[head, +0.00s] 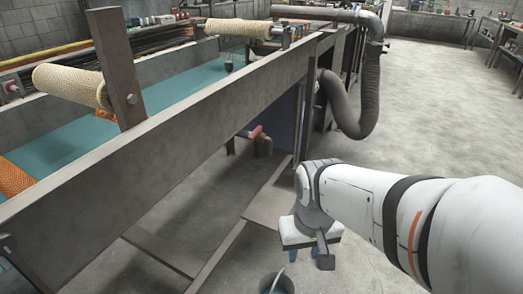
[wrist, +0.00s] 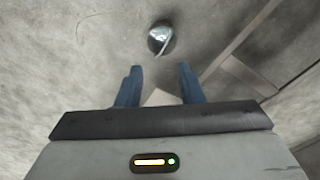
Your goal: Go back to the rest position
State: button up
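My gripper (wrist: 160,70) is open, with its two blue fingers apart and nothing between them. In the head view the gripper (head: 291,255) hangs pointing down at the right of the machine's long grey frame, with its fingers partly hidden. A bucket (head: 276,285) stands on the floor below it, cut off by the lower picture edge. The bucket also shows in the wrist view (wrist: 161,37), beyond the fingertips and apart from them. A pale mesh-covered roller (head: 72,85) sits on the machine at the left, and another (head: 238,28) sits further back.
The machine's long grey side beam (head: 150,150) runs diagonally beside my arm. Orange mesh (head: 14,178) lies over the teal bed at the left. A thick grey hose (head: 368,95) hangs at the machine's far end. Concrete floor (head: 440,110) is clear at the right.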

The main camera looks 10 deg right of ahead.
notch_tip(320, 180, up, 30)
jog(key=t+p, duration=0.1)
jog(key=p, duration=2.5)
jog(key=shift+s, duration=0.25)
